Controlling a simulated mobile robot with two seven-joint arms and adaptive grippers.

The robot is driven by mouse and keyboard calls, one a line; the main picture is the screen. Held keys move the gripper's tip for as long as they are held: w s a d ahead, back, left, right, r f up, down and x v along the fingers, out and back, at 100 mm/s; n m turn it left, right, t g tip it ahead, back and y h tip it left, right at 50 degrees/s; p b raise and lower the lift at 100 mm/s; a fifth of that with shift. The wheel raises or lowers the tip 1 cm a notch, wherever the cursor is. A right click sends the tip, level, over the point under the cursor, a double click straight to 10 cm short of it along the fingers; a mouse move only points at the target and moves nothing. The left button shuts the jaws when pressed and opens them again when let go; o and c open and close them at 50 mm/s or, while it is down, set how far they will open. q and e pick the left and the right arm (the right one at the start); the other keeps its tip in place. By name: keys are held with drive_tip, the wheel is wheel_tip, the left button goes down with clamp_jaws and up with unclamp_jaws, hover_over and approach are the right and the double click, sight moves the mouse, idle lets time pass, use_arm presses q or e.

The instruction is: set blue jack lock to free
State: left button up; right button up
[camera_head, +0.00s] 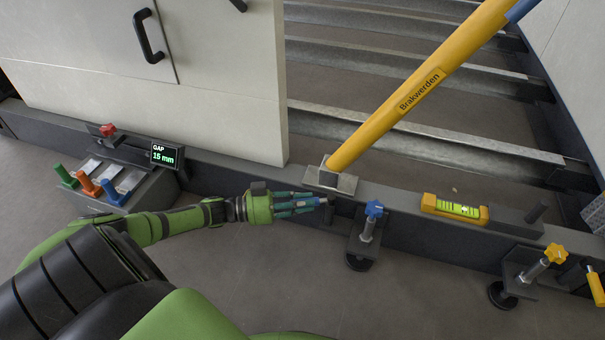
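The blue jack has a blue star knob (374,209) on an upright screw, a dark bracket and a round foot (358,263) on the floor. My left gripper (318,203) reaches in from the left, just left of this jack and apart from the knob. Its teal fingers point right towards the beam; whether they are open or shut is unclear. A blue lever (113,196) stands on a grey box (150,194) at the left, beside an orange lever (90,185) and a green lever (67,177). Any lock on the jack is too small to tell. My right gripper is out of view.
A dark beam (228,176) crosses the view. A yellow pole (405,90) rises from it. A yellow level (455,208) lies on it. A display (165,155) reads "GAP 15 mm". A yellow-knobbed jack (556,253) stands at the right. Floor in front is clear.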

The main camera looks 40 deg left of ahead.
use_arm(q)
drive_tip(key=shift+o, duration=1.2)
drive_tip(key=shift+w+r, duration=0.1)
drive_tip(key=shift+r, duration=0.1)
drive_tip(key=shift+f, duration=0.1)
drive_tip(key=shift+a, duration=0.1)
drive_tip(key=v, duration=1.2)
